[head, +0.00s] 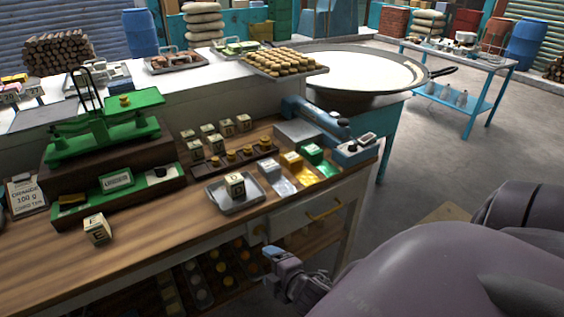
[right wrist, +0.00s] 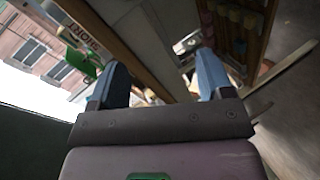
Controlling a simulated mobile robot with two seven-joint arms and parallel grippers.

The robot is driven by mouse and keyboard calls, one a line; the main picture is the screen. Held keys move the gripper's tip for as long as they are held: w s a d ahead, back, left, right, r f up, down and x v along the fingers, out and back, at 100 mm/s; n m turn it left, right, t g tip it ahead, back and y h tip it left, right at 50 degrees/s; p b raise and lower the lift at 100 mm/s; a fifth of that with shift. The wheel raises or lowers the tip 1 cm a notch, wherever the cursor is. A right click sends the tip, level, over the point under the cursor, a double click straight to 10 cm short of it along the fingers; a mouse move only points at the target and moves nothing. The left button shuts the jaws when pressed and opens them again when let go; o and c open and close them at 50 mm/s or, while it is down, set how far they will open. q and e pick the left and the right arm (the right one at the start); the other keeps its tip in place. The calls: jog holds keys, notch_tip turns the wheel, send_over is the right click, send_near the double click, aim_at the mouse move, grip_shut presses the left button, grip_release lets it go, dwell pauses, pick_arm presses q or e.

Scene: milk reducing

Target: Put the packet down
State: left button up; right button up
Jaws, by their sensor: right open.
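A small cream-and-dark printed packet (head: 235,185) stands in a shallow metal tray (head: 222,206) on the wooden counter. A similar packet (head: 97,229) with a letter on it stands alone near the counter's front left. Several more such packets (head: 211,139) stand in rows farther back. My right gripper (head: 270,252) is in front of the counter's front edge, apart from the packets. In the right wrist view its two blue fingers (right wrist: 162,72) are spread with nothing held between them. My left gripper is in neither view.
A green balance scale (head: 105,128) stands on the left of the counter (head: 150,238). Coloured foil packs (head: 300,172) and a blue device (head: 320,122) are at the right. A drawer with a brass handle (head: 322,211) and low shelves are below. Open floor (head: 440,135) lies to the right.

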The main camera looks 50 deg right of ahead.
jog(key=s+a+f+m, duration=0.1)
jog(key=s+f+m, duration=0.1)
jog(key=m, duration=0.4)
jog(key=s+a+f+m+g+y, duration=0.1)
jog(key=s+a+f+m, duration=0.1)
jog(key=s+m, duration=0.3)
jog(key=shift+a+f+m+g, duration=0.15)
jog(key=shift+f+m+g, duration=0.15)
jog(key=shift+m, duration=0.3)
